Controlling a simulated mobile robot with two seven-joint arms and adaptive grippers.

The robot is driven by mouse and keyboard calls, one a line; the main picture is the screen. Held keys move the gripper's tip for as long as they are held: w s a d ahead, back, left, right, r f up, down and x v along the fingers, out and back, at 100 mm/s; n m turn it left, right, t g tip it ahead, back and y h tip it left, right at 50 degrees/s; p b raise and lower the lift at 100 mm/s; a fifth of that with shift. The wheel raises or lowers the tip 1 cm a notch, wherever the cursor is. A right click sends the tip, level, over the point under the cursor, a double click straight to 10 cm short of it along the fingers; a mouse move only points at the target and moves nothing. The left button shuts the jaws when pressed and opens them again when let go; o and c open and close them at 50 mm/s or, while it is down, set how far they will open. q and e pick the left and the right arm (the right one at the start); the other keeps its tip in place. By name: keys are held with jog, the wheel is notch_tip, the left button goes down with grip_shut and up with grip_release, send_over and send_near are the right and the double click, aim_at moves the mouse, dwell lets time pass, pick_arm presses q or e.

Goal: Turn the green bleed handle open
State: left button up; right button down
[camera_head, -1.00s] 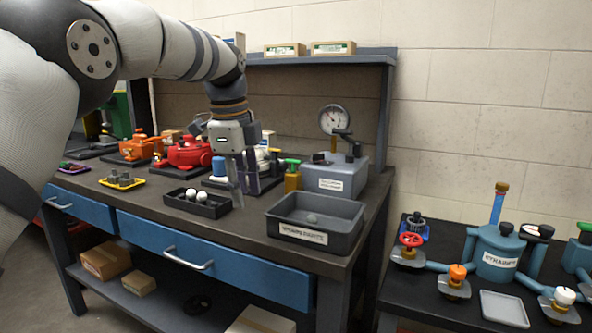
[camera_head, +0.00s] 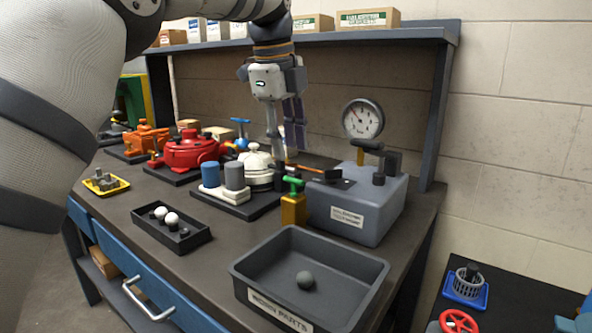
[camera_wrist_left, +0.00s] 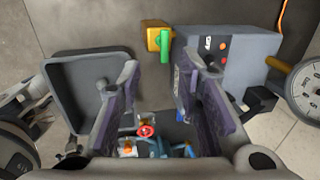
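The green bleed handle (camera_head: 293,181) is a small T-shaped bar on top of a brass-yellow valve body (camera_head: 294,209), beside a grey box unit (camera_head: 362,212). In the left wrist view the green handle (camera_wrist_left: 165,50) lies near the top middle, with the yellow body (camera_wrist_left: 153,36) partly under it. My left gripper (camera_head: 284,150) points down just above and slightly left of the handle in the head view. Its two fingers stand apart with nothing between them in the left wrist view (camera_wrist_left: 157,68). No contact with the handle is visible. My right gripper is not in view.
A grey worn-parts bin (camera_head: 250,283) holding a ball stands in front of the valve. A shelf (camera_head: 400,34) runs behind.

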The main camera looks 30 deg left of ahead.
aim_at(294, 179)
pick_arm(q)
jog(key=x, duration=0.7)
jog(key=shift+w+f, duration=0.25)
jog(key=shift+f, duration=0.15)
jog(key=shift+c, duration=0.2)
grip_shut()
